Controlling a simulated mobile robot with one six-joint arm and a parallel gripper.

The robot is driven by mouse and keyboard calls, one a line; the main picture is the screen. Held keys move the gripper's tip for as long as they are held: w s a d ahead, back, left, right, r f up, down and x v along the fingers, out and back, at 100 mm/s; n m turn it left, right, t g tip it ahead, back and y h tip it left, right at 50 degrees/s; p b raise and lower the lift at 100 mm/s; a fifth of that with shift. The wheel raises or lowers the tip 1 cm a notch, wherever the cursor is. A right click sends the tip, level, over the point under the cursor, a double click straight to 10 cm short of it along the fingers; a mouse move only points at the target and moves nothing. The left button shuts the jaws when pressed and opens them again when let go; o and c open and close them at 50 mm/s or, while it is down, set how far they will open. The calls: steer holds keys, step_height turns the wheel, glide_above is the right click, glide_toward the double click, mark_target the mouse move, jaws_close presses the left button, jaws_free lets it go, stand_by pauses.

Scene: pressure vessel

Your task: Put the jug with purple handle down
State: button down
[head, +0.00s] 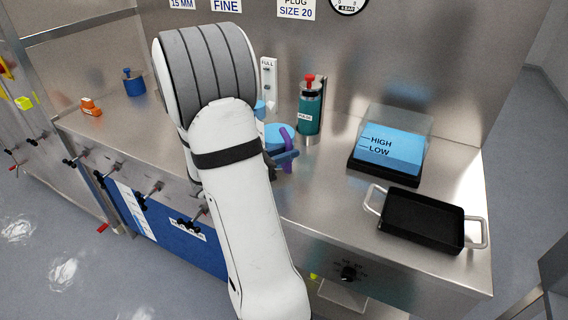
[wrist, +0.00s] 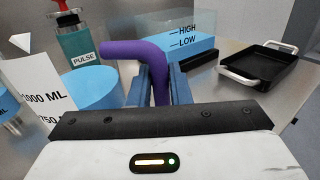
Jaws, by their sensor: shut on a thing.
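The jug with the purple handle is mostly hidden behind my arm in the head view. Its purple handle (head: 288,135) shows beside blue contents (head: 278,134). In the wrist view the purple handle (wrist: 150,52) runs down between my gripper's two blue fingers (wrist: 160,85), which are shut on it. The jug's blue contents (wrist: 88,88) and white scale label (wrist: 38,92) show to the left of the handle. My gripper (head: 284,156) is over the counter in the head view. I cannot tell whether the jug's base touches the counter, since it is hidden.
The steel counter (head: 335,205) has free room in front of the blue HIGH/LOW tank (head: 390,150). A black tray with handles (head: 422,220) is at the right front. A green bottle with a red top (head: 310,108) stands close behind the jug. A blue weight (head: 133,83) is far left.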

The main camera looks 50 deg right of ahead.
steer(key=shift+f, duration=1.6)
steer(key=shift+f, duration=0.15)
steer(key=c, duration=1.3)
jaws_free()
steer(key=shift+c, duration=0.2)
